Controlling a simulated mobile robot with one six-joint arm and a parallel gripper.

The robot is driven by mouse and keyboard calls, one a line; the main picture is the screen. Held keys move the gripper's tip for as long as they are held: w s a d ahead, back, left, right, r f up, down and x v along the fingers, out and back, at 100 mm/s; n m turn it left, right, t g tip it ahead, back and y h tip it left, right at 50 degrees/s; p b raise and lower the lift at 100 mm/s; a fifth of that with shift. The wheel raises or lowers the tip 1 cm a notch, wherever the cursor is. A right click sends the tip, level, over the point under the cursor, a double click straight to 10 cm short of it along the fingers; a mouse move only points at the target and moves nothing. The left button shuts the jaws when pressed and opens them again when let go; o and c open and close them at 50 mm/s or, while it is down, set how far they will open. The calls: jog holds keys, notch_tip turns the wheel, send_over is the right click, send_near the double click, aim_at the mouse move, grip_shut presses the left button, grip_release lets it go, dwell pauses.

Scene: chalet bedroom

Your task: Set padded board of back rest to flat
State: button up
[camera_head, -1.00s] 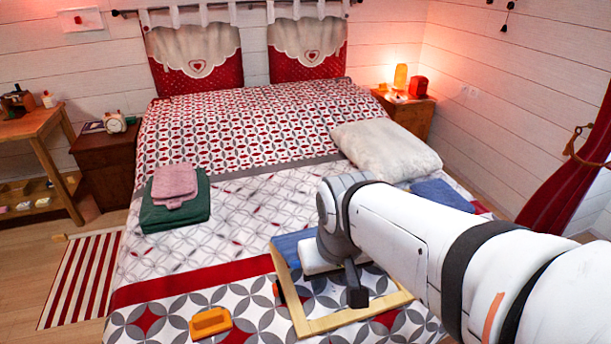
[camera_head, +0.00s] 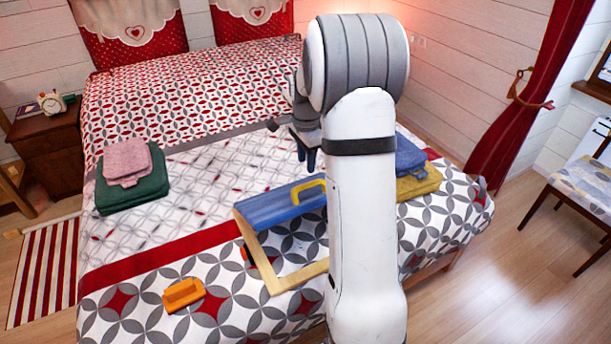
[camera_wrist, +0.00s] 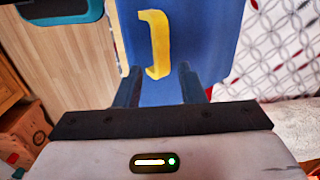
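The back rest lies on the bed, with a pale wooden frame (camera_head: 262,268) and a blue padded board (camera_head: 272,207) at its far side. The board looks tilted up from the frame; its exact angle is hard to tell. A yellow handle (camera_head: 312,187) is on the board. My arm hides the frame's right part. My gripper (camera_head: 308,158) is above and beyond the board. In the wrist view, my gripper (camera_wrist: 160,70) has its fingers apart, with the blue board (camera_wrist: 205,40) and yellow handle (camera_wrist: 158,42) beyond them. Nothing is held between the fingers.
An orange object (camera_head: 184,294) lies left of the frame on the bed (camera_head: 120,310). Folded green (camera_head: 130,192) and pink cloths (camera_head: 127,160) lie farther left. Blue and yellow folded cloths (camera_head: 418,183) are right of my arm. A chair (camera_head: 580,190) stands at right on open floor.

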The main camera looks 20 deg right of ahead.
jog(key=shift+w+d+f, duration=0.1)
jog(key=shift+f, duration=0.3)
notch_tip(320, 180, down, 7)
jog(key=shift+f, duration=0.1)
grip_shut()
jog(key=shift+d, duration=0.1)
dwell(0.4)
